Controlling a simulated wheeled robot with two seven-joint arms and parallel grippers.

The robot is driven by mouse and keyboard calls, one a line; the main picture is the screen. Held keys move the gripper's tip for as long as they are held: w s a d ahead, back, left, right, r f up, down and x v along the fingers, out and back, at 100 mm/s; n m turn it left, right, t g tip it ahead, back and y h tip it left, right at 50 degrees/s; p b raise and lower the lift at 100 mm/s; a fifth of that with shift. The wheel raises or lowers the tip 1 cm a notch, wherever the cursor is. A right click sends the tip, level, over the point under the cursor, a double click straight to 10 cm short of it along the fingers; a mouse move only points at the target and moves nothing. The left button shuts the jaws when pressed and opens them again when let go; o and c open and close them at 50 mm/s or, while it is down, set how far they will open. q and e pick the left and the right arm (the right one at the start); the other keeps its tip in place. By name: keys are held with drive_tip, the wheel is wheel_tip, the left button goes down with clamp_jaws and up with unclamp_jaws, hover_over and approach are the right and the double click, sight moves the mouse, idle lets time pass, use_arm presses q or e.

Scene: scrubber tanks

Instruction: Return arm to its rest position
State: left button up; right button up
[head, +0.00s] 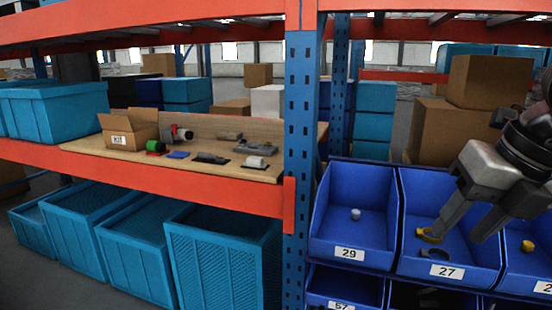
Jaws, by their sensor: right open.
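My right gripper (458,230) comes in from the right edge of the head view. Its two fingers are spread apart and point down and to the left into the blue bin labelled 27 (456,270). A small yellow part (429,235) lies in that bin, close to the tip of the left finger. I cannot tell whether the finger touches it. Nothing shows between the fingers. My left gripper is not in the head view.
Blue bin 29 (346,246) holds a small grey part (355,214). Another bin stands at the right edge. A blue upright post (301,150) separates the bins from an orange shelf (200,190). On its board are an open cardboard box (128,131) and several small tools. Teal crates stand below.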

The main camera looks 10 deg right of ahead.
drive_tip(key=w+a+f+m+t+y+b, duration=0.1)
drive_tip(key=w+a+f+m+y, duration=0.25)
drive_tip(key=a+f+y, duration=0.7)
drive_tip(key=w+d+f+m+t+h+b, duration=0.15)
drive_tip(key=d+f+m+t, duration=0.35)
drive_tip(key=f+m+t, duration=0.55)
wheel_tip(320, 180, down, 9)
drive_tip(key=s+a+m+h, duration=0.15)
drive_tip(key=m+h, duration=0.45)
drive_tip(key=m, duration=0.6)
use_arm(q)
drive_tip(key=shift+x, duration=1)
use_arm(e)
drive_tip(key=s+a+f+m+g+h, duration=0.1)
drive_tip(key=s+a+f+m+g, duration=0.3)
drive_tip(key=s+a+f, duration=0.4)
wheel_tip(320, 180, down, 3)
drive_tip(key=shift+a+r+m+g, duration=0.1)
drive_tip(key=shift+a+m+g, duration=0.25)
drive_tip(key=shift+a+m, duration=0.15)
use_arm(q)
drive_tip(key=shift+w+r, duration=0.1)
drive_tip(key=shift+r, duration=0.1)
